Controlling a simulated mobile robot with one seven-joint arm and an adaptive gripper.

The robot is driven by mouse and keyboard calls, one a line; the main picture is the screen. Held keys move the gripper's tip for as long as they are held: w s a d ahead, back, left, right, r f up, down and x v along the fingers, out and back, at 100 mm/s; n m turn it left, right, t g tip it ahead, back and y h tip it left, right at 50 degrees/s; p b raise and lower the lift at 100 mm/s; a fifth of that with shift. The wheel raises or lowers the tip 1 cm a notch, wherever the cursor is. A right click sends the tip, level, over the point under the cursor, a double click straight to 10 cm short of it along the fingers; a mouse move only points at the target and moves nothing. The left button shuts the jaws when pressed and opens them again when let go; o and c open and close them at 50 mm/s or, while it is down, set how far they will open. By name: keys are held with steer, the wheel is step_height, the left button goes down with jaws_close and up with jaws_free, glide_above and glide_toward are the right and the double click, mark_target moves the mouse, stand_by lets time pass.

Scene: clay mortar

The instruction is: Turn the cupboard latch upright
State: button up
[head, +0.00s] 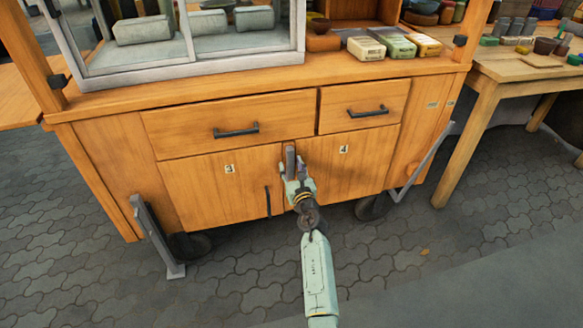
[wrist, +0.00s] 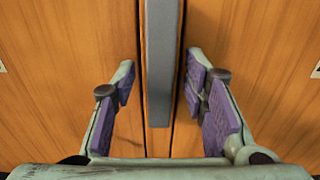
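The cupboard latch is a grey bar (head: 290,158) at the seam between the lower doors marked 3 and 4. It stands about upright in the head view. In the wrist view the bar (wrist: 160,60) runs nearly vertically down the seam, with its upper end out of frame. My gripper (head: 296,180) is in front of the latch. In the wrist view the gripper's purple-padded fingers (wrist: 162,85) are open on either side of the bar. There is a clear gap at the left finger and a smaller one at the right.
Door 3 (head: 215,190) has a dark vertical handle (head: 268,201) just left of my gripper. Drawers with dark handles (head: 236,131) sit above. A wooden table (head: 500,75) stands at the right. Paved floor (head: 200,290) lies open in front of the cart.

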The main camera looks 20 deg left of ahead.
steer(key=v, duration=0.7)
steer(key=shift+d, duration=0.1)
